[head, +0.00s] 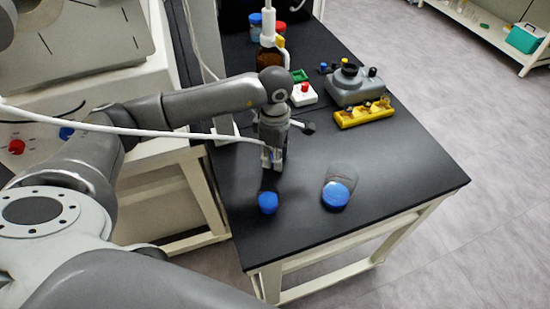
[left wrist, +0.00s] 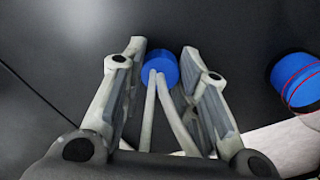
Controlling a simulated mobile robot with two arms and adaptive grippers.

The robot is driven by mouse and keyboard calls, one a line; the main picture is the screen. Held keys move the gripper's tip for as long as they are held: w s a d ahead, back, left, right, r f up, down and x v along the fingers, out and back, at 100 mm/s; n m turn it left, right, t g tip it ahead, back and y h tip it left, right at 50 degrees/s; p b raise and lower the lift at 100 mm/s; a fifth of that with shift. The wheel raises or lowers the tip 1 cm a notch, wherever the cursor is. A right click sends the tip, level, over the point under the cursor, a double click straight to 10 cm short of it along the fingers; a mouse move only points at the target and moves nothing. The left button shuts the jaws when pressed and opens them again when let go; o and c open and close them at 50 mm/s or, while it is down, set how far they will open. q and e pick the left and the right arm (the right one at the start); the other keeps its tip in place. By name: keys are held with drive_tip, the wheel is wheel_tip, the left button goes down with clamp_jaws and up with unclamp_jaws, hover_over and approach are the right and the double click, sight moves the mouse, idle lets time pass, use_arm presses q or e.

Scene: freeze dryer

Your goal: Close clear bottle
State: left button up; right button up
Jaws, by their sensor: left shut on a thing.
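A blue piece with red lines (left wrist: 297,82) is cut off at the right of the left wrist view. My right gripper is not in view.
Behind the gripper stand a brown bottle with a white top (head: 268,57), a white block with a red knob (head: 304,94), a grey device (head: 353,86) and a yellow rack (head: 364,113). The right front of the black table (head: 405,180) is clear.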

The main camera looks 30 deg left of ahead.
use_arm(q)
drive_tip(key=shift+r, duration=0.1)
drive_tip(key=shift+r, duration=0.55)
drive_tip(key=s+d+r, duration=0.2)
drive_tip(key=s+r, duration=0.2)
drive_tip(key=s+d+r+b, duration=0.1)
drive_tip(key=s+d+r, duration=0.1)
drive_tip(key=s+r, duration=0.2)
drive_tip(key=s+d+r+b, duration=0.1)
drive_tip(key=s+d+r, duration=0.2)
drive_tip(key=s, duration=0.1)
drive_tip(key=shift+s+r, duration=0.1)
drive_tip(key=shift+r, duration=0.3)
